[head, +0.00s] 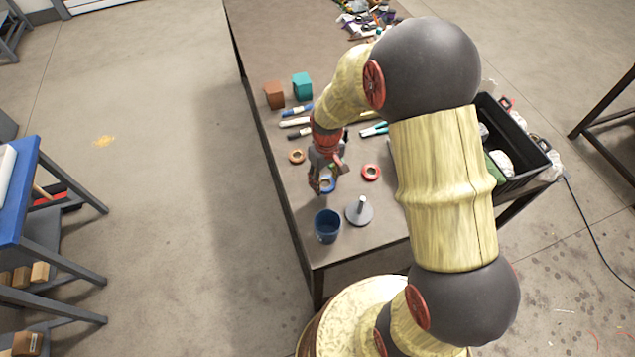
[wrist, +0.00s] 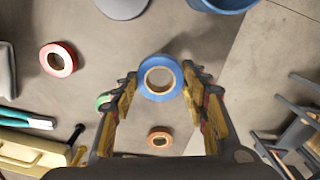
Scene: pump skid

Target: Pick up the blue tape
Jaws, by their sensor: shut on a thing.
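The blue tape (head: 328,185) is a roll with a tan core, low at the fingertips in the head view. In the wrist view the blue tape (wrist: 160,66) sits between the two fingertips, and looks larger than the other rolls. My gripper (wrist: 160,82) is shut on it, with one finger on each side. In the head view my gripper (head: 324,180) partly covers the roll. Whether the roll is clear of the table is hard to tell.
A red roll (head: 371,172) and an orange roll (head: 297,156) lie nearby. A green roll (wrist: 103,101) is partly hidden by a finger. A blue cup (head: 327,226) and a grey stand (head: 359,211) are near the table's front edge. A black crate (head: 520,175) is at right.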

